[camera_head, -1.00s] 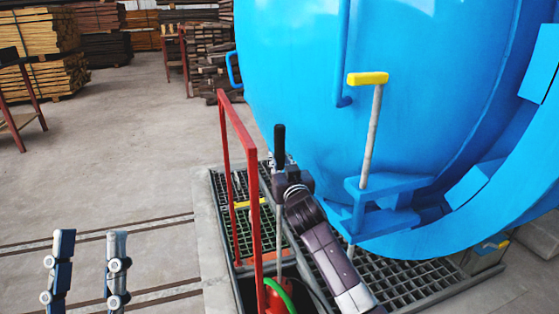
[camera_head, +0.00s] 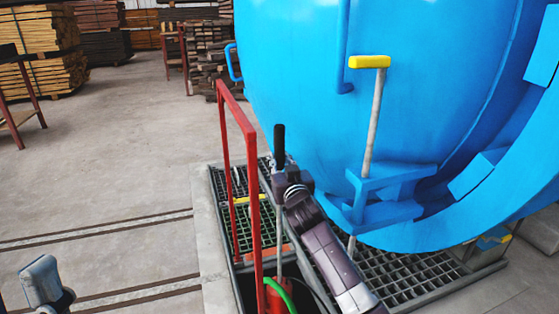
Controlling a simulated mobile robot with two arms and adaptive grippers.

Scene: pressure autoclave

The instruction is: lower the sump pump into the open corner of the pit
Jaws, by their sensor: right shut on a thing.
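The red sump pump (camera_head: 281,301) hangs low in the dark open corner of the pit (camera_head: 247,288), with a green hose curving over it. A thin upright rod with a black handle (camera_head: 279,139) rises above the pump. My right gripper (camera_head: 281,166) is shut on this rod just below its black top. The pump's lower end is cut off by the frame, so I cannot tell whether it touches bottom. My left gripper (camera_head: 42,283) shows only in part at the lower left corner, away from the pit, with one grey finger clear.
A red guard rail (camera_head: 237,112) stands along the pit's left side, close to the rod. Metal grating (camera_head: 410,277) covers the rest. The blue vessel (camera_head: 430,110), with its step and yellow-topped post (camera_head: 370,62), stands close on the right.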

